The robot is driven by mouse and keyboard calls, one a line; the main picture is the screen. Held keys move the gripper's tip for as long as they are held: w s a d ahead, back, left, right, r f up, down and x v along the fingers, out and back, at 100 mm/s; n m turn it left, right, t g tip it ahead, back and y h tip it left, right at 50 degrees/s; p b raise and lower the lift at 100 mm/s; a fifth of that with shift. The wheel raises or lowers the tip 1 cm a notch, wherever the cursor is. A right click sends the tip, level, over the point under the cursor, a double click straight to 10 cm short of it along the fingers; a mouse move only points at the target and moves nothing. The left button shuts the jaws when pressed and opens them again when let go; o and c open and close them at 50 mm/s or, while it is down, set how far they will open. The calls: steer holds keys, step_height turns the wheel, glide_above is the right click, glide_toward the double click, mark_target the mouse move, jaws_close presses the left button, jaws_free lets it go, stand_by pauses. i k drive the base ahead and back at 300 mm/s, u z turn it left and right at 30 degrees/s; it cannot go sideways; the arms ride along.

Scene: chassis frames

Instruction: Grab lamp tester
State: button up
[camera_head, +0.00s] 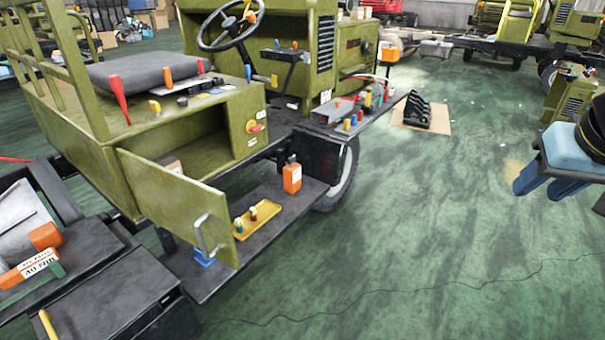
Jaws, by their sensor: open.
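An orange box-shaped device (292,178) with a dark top and a pale label stands upright on the vehicle's dark footstep. It looks most like the lamp tester, but its label is too small to read. My gripper (546,182) is at the right edge, with two blue fingers spread apart and nothing seen between them. It is open and well to the right of the orange device, over the floor. Part of my arm is cut off by the frame edge.
A yellow tray (268,208) with small lamp-like parts lies left of the device. A dark shelf (330,131) with several tools juts out above right. Green floor (430,240) is clear between gripper and step.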

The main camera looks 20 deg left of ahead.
mark_target(292, 176)
steer(key=z, duration=0.1)
steer(key=i, duration=1)
steer(key=u, duration=0.4)
steer(key=i, duration=1.05)
steer(key=u, duration=0.75)
steer(key=k, duration=0.5)
steer(key=u, duration=0.25)
steer(key=i, duration=0.55)
steer(key=z, duration=0.15)
